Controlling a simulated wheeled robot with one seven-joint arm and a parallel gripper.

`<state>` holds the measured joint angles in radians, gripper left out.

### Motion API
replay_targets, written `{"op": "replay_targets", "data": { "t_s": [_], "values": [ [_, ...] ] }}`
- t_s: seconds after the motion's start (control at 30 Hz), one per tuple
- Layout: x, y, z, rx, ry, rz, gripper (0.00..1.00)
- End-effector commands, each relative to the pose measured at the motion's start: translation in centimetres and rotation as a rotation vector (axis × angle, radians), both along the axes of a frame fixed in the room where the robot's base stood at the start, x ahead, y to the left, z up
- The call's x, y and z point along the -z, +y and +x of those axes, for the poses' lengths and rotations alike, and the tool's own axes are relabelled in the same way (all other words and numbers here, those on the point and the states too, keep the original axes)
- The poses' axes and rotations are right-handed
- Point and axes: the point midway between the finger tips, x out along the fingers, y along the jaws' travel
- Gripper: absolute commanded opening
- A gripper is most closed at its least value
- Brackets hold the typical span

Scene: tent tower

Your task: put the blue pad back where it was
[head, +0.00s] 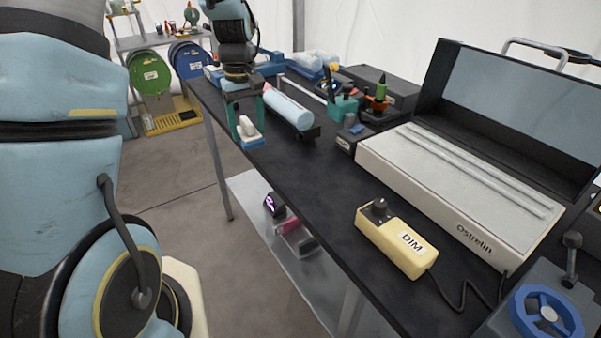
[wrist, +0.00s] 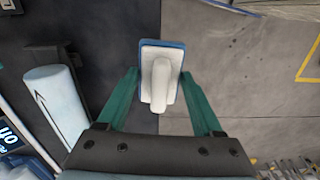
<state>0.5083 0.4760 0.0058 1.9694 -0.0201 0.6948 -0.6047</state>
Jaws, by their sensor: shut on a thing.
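The blue pad (head: 250,142) is a small block with a blue underside and a white top with a raised handle. It also shows in the wrist view (wrist: 161,78), with the blue showing along its rim. My gripper (head: 247,130) has green fingers, one on each side of the pad, shut on it. In the wrist view, the fingertips (wrist: 160,73) meet the pad's left and right sides. The pad hangs at the left edge of the black table (head: 330,190). I cannot tell its exact height above the tabletop.
A light blue roll (head: 288,107) lies in a black holder just right of the pad. A teal tool holder (head: 343,107), an open white-topped case (head: 460,190) and a yellow DIM box (head: 397,240) stand further right. The tabletop's front middle is clear.

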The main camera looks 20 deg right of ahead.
Motion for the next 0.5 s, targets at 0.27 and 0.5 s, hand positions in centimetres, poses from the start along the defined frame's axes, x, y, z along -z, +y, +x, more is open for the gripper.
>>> {"op": "replay_targets", "data": {
  "t_s": [0.27, 0.5],
  "values": [
    [-4.0, -8.9, -6.4, -0.055, -0.005, 0.004, 0.16],
    [-3.5, -10.2, -8.0, -0.076, -0.001, 0.013, 0.16]
  ]
}}
